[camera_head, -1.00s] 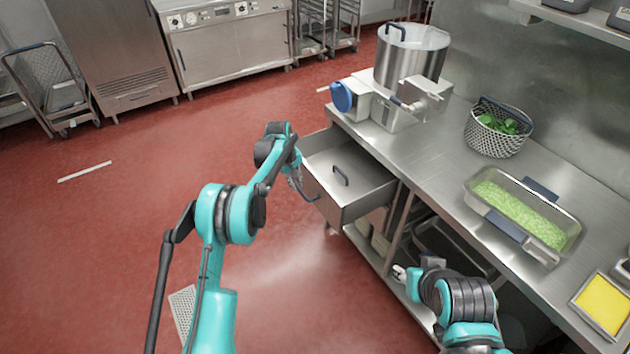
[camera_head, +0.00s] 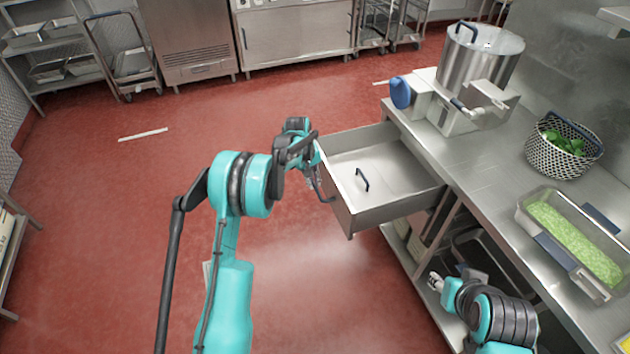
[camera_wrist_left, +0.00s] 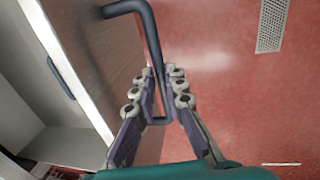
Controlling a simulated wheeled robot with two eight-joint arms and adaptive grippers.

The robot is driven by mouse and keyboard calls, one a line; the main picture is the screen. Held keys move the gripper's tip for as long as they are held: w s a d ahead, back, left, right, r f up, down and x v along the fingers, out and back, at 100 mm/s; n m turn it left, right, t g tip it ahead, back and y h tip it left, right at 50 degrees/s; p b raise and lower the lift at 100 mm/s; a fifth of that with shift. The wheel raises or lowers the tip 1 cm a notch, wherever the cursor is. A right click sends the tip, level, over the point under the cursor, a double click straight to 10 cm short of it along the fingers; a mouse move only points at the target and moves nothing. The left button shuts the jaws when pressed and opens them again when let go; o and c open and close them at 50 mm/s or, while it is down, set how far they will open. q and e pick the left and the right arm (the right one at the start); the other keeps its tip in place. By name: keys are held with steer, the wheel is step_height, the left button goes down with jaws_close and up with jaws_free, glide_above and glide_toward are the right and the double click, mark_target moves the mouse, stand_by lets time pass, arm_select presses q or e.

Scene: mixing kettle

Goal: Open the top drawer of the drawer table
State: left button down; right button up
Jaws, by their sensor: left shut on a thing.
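My left gripper (camera_head: 313,168) is at the front panel, shut on the handle. In the left wrist view its two fingers (camera_wrist_left: 158,95) sit on both sides of the bar. A flat metal lid with a dark blue grip (camera_head: 362,180) lies inside the drawer. My right gripper (camera_head: 436,282) is low beside the shelf under the worktop; its finger state is unclear.
On the worktop (camera_head: 480,160) stand a large steel kettle (camera_head: 480,60), a basket of green leaves (camera_head: 563,150) and a tray of chopped greens (camera_head: 575,240). The red floor (camera_head: 110,220) left of the drawer is clear. Cabinets and racks line the back.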

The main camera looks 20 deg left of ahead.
arm_select(q)
steer(key=c, duration=1.6)
jaws_free()
steer(key=shift+r, duration=0.1)
steer(key=r, duration=0.4)
steer(key=s+a+r, duration=0.1)
steer(key=r, duration=0.6)
steer(key=shift+s+a+r, duration=0.15)
steer(key=shift+a+r, duration=0.15)
steer(key=shift+a, duration=0.1)
